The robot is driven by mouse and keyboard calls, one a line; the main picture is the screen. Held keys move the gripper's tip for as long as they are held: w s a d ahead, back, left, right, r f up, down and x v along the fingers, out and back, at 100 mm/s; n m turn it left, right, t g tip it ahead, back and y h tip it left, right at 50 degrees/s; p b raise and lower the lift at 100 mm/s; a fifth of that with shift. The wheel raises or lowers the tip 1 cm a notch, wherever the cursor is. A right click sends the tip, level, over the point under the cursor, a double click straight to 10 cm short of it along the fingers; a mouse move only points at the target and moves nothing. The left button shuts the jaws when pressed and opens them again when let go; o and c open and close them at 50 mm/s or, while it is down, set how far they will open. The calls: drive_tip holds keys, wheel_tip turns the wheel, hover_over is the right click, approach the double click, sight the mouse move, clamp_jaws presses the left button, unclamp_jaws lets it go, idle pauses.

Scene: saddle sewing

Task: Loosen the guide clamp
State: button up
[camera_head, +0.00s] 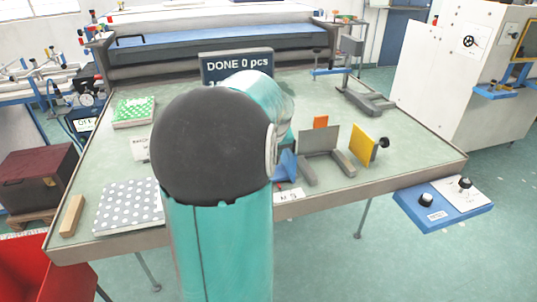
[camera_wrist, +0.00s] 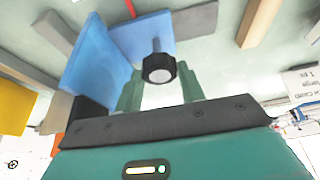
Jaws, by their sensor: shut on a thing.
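A black knob with a pale end face (camera_wrist: 159,68) stands on a metal stem in front of an upright blue bracket (camera_wrist: 98,62) in the wrist view; it looks like the guide clamp's knob. My gripper (camera_wrist: 160,78) has its two green fingers on either side of the knob and is shut on it. In the head view my arm hides the gripper and the knob. Only part of the blue bracket (camera_head: 286,165) shows there, just right of my arm on the table.
A grey upright plate (camera_head: 320,139) and a yellow plate (camera_head: 363,145) with its own black knob (camera_head: 384,142) stand right of the bracket. A dotted fabric stack (camera_head: 128,205) and wooden block (camera_head: 72,215) lie at the left. The table's (camera_head: 425,150) right side is mostly clear.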

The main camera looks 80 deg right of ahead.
idle(0.5)
drive_tip(key=o, duration=1)
drive_tip(key=v, duration=1.4)
drive_tip(key=shift+s+f, duration=0.1)
